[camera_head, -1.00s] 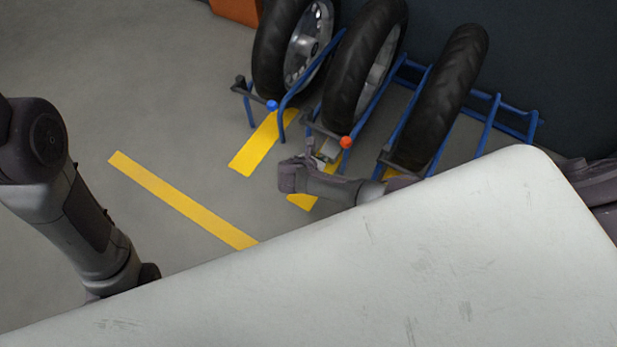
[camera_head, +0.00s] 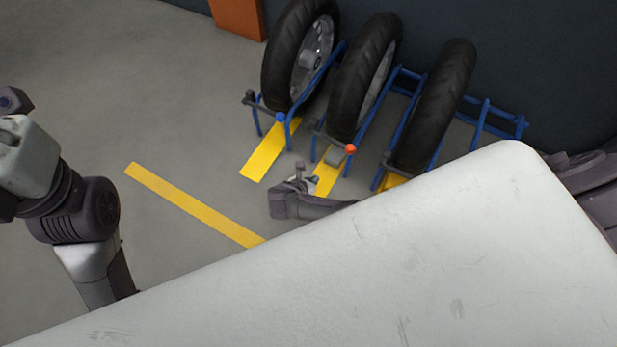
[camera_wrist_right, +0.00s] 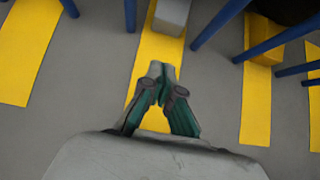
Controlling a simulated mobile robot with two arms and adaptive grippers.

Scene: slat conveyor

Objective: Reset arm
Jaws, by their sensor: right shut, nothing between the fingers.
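My right gripper (camera_head: 308,180) is low over the floor in front of the blue wheel rack, next to a yellow floor stripe (camera_head: 326,180). In the right wrist view the right gripper (camera_wrist_right: 162,68) has its fingertips together with nothing between them. The rack's near bars are apart from it, just beyond the fingers. My left arm is at the left edge of the head view; its gripper does not show.
The blue rack (camera_head: 480,118) holds three black tyred wheels (camera_head: 300,50). Its levers carry a blue knob (camera_head: 281,117) and an orange-red knob (camera_head: 350,149). An orange box (camera_head: 238,16) stands by the dark wall. A large pale surface covers the foreground.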

